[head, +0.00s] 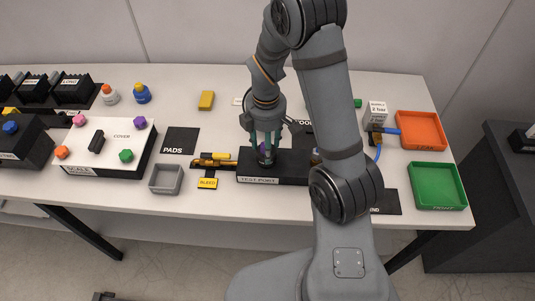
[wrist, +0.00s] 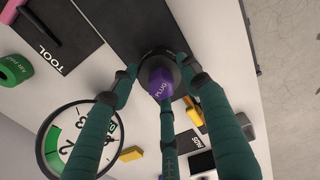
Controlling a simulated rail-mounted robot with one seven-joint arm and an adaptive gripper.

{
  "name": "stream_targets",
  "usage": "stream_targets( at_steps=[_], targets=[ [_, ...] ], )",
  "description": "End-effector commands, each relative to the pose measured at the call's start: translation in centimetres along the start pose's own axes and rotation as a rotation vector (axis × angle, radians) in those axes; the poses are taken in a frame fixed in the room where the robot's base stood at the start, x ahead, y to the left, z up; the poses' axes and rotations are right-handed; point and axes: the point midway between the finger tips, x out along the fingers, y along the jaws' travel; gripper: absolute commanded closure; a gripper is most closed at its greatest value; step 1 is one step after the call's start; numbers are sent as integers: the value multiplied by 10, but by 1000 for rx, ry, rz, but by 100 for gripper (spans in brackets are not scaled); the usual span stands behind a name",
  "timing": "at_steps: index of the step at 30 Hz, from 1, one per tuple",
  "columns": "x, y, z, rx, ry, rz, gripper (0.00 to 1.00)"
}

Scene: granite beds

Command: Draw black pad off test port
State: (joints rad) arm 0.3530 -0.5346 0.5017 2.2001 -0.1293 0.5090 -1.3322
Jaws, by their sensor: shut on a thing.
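The test port (head: 292,167) is a long black block with a white label on its front, near the middle of the table. My three-fingered gripper (head: 265,156) points down over it. In the wrist view its green fingers (wrist: 160,76) close around a round black pad (wrist: 150,55). A purple piece marked PLUG (wrist: 161,84) sits in the middle between the fingers. The black block (wrist: 135,25) runs behind the pad. The underside of the pad is hidden, so I cannot tell whether it touches the port.
A round gauge (wrist: 72,145) shows beside the fingers. Left of the port are a yellow BLEED tag (head: 208,183), a grey bin (head: 166,190) and a black PADS mat (head: 181,136). Orange (head: 420,148) and green (head: 438,204) trays stand right. My arm hides part of the table.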

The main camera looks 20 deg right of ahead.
Motion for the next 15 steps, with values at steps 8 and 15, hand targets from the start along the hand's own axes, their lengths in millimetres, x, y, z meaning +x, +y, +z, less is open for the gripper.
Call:
stream_targets(
  at_steps=[8, 15],
  targets=[
    [-7, 0, 0, 0, 0, 1, 100],
    [-15, 0, 0, 0, 0, 1, 100]
  ],
)
